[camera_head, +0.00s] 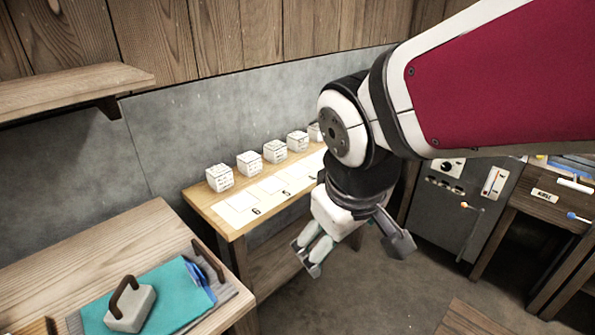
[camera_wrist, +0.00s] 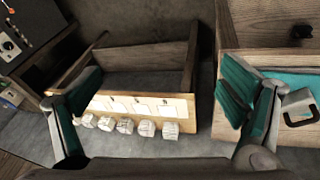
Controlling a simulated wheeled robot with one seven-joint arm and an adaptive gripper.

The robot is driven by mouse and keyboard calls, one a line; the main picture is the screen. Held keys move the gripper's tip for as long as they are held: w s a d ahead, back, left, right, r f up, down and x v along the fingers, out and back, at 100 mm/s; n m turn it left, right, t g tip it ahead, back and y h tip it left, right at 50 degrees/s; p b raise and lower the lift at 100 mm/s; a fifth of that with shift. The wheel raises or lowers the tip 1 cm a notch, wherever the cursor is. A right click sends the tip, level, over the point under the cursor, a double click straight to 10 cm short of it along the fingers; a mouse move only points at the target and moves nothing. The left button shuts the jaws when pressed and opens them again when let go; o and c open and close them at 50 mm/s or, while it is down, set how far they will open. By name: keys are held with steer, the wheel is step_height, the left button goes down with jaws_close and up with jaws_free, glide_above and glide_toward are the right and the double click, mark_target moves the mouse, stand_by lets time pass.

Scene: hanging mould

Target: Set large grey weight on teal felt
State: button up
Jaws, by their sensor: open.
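The large grey weight (camera_head: 131,311), a pale block with a dark arched handle, sits upright on the teal felt (camera_head: 176,282) on the wooden bench at lower left. It appears to rest within the felt, though the frame cuts off the near side. In the wrist view the weight (camera_wrist: 299,105) shows at the right edge with a strip of the felt (camera_wrist: 297,79). My gripper (camera_head: 355,254) is open and empty, in the air over the floor, right of the bench and apart from the weight. Its two spread fingers (camera_wrist: 160,92) also show in the wrist view.
A narrow table (camera_head: 237,219) with numbered cards and a row of several white cubes (camera_head: 249,163) stands against the wall. A blue object (camera_head: 199,282) lies at the felt's right side. A shelf (camera_head: 70,88) juts out at upper left. A grey control cabinet (camera_head: 447,215) stands right.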

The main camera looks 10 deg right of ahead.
steer(key=s+d+r+m+y, duration=0.1)
steer(key=s+d+r+m, duration=0.2)
steer(key=s, duration=0.7)
steer(key=shift+d+m+g, duration=0.3)
steer(key=shift+d+m, duration=0.1)
steer(key=shift+m, duration=0.1)
steer(key=shift+r, duration=0.15)
steer(key=shift+r+t+p, duration=0.4)
steer(key=shift+r+p, duration=0.95)
steer(key=shift+r, duration=0.3)
